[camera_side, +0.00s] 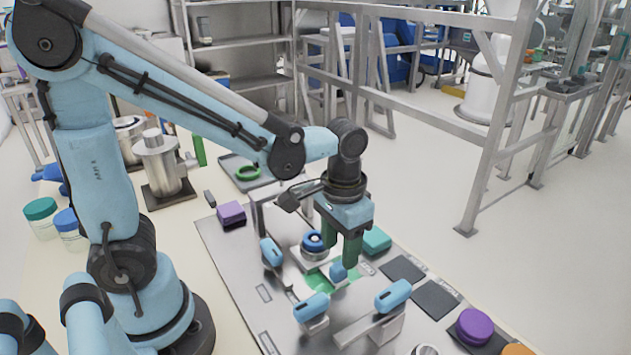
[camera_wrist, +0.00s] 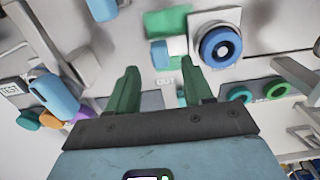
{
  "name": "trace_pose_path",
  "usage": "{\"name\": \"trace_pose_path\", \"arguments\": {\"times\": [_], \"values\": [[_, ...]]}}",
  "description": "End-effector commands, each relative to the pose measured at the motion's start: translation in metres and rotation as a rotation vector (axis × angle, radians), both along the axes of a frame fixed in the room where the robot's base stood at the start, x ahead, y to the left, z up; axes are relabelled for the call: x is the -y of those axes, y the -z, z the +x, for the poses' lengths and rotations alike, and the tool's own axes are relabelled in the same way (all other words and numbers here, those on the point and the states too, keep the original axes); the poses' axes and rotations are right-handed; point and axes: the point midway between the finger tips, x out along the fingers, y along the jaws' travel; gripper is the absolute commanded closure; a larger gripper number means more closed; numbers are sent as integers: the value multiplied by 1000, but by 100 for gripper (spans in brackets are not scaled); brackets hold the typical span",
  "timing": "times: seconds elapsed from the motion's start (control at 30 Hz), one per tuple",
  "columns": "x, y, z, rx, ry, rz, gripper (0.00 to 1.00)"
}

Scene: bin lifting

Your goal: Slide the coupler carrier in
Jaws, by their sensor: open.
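The coupler carrier appears to be the pale square plate (camera_side: 312,258) bearing a round blue coupler (camera_side: 313,240). It shows at the upper right of the wrist view (camera_wrist: 236,17). A small blue block (camera_side: 338,272) sits beside it by a green patch (camera_side: 318,281); the wrist view shows the block (camera_wrist: 159,54) against a white piece. I cannot tell whether the block is joined to the plate. My gripper (camera_side: 341,262) has green fingers and points down near the block. In the wrist view my gripper (camera_wrist: 160,78) is open, with nothing visible between its fingers.
Blue-handled fixtures (camera_side: 311,306), (camera_side: 393,295) and (camera_side: 271,252) stand around the work on the metal plate (camera_side: 240,268). A teal block (camera_side: 376,240) and a purple block (camera_side: 231,214) are nearby. Dark pads (camera_side: 436,299) lie flat at the right.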

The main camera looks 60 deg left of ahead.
Motion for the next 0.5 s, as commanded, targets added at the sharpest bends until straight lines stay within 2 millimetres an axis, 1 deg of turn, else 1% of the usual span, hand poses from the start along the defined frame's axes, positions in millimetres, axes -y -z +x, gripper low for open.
{"name": "trace_pose_path", "arguments": {"times": [0.03, 0.2, 0.33, 0.5], "values": [[0, 7, 0, 0, 0, 0, 49], [0, 28, 0, 1, 0, -1, 49], [0, 40, 1, 1, 0, -1, 49], [0, 50, 0, 1, 0, -1, 49]]}}
